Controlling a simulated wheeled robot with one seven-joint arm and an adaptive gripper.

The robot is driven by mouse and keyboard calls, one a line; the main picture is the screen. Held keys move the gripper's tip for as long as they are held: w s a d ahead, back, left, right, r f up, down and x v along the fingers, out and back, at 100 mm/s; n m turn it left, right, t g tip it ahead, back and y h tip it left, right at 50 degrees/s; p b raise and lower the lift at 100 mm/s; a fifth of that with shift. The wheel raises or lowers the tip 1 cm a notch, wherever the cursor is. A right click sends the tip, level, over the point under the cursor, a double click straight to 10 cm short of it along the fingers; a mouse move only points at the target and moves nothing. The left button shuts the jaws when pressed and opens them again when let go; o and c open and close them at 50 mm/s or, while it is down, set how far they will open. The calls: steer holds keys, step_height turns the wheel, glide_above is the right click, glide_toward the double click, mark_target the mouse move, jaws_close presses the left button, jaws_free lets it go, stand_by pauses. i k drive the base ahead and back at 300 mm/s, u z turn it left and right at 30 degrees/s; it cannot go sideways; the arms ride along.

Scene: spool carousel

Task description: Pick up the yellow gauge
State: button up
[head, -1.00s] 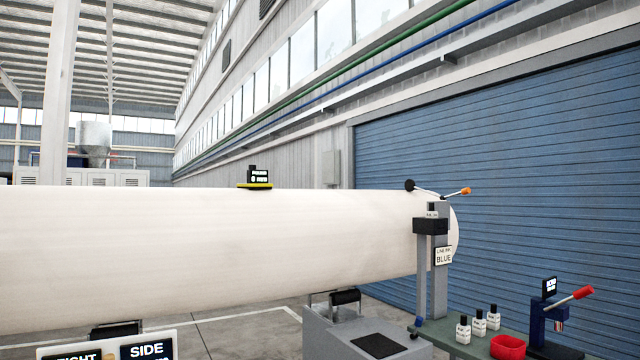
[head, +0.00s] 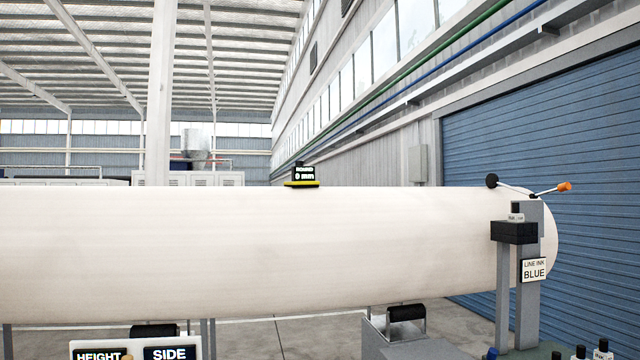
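The lettering is too small to read with certainty. My gripper is not in view, and nothing touches the gauge except the roll under it.
The long white roll (head: 220,250) lies across the view on black rollers (head: 406,313). A post with a "LINE INK BLUE" sign (head: 534,270) and a black-and-orange-tipped lever (head: 565,187) stand at its right end. A HEIGHT/SIDE panel (head: 135,350) is at lower left.

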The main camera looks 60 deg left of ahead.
mark_target(302, 177)
steer(key=u, duration=0.4)
steer(key=i, duration=0.95)
steer(key=u, duration=1.45)
steer(key=i, duration=0.55)
steer(key=u, duration=0.55)
